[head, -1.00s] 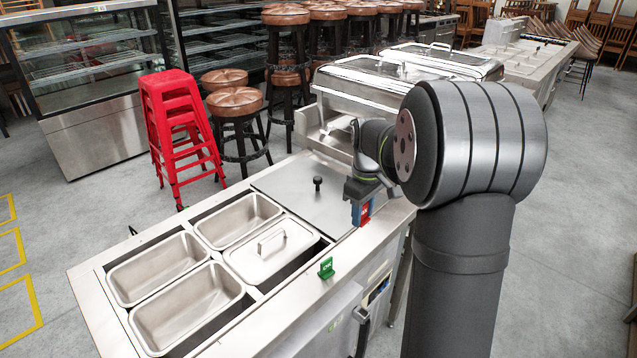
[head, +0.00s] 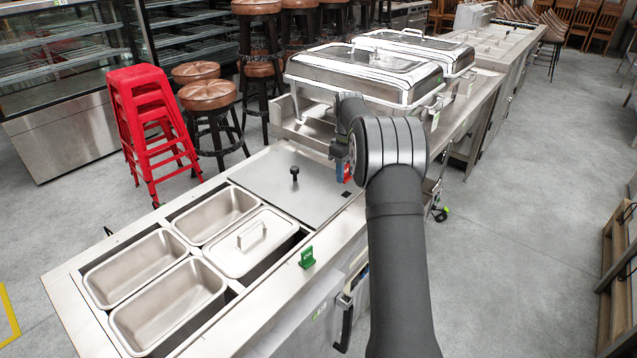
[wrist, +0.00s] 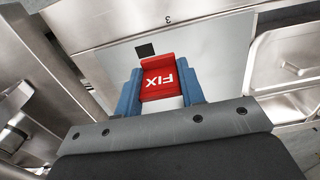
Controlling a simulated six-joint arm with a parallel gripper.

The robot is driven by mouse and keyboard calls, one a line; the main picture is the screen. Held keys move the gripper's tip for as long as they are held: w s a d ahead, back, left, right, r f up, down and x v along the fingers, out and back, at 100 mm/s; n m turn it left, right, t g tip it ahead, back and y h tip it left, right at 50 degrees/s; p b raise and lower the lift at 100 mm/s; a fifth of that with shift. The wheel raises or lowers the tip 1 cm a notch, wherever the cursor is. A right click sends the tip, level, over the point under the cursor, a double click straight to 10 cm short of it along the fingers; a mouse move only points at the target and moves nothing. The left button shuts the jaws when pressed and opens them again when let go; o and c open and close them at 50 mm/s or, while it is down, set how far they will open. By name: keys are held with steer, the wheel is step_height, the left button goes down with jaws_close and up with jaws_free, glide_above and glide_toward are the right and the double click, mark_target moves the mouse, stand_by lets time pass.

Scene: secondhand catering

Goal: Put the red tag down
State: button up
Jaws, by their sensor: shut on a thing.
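The red tag (wrist: 163,82), with white "FIX" lettering, sits between the blue fingers of my gripper (wrist: 160,90) in the wrist view. In the head view the red tag (head: 347,174) shows as a small red patch below my gripper (head: 341,168), which my own arm partly covers. The gripper is shut on the tag, over the right end of the flat grey lid (head: 270,187). A small black square (head: 346,194) on that lid lies close to the tag; it also shows in the wrist view (wrist: 146,50). I cannot tell the tag's height above the surface.
A green tag (head: 307,257) stands on the counter's front ledge. Open steel pans (head: 165,305) and a lidded pan (head: 262,262) fill the counter's left part. A chafing dish (head: 365,75) stands behind my gripper. The flat lid has a black knob (head: 294,176).

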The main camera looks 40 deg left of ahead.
glide_above(325, 195)
step_height(325, 195, down, 4)
steer(key=shift+r, duration=0.1)
steer(key=shift+f, duration=2.05)
steer(key=shift+f, duration=0.1)
steer(key=o, duration=1)
step_height(325, 195, up, 12)
steer(key=shift+r, duration=0.15)
steer(key=shift+f, duration=4.2)
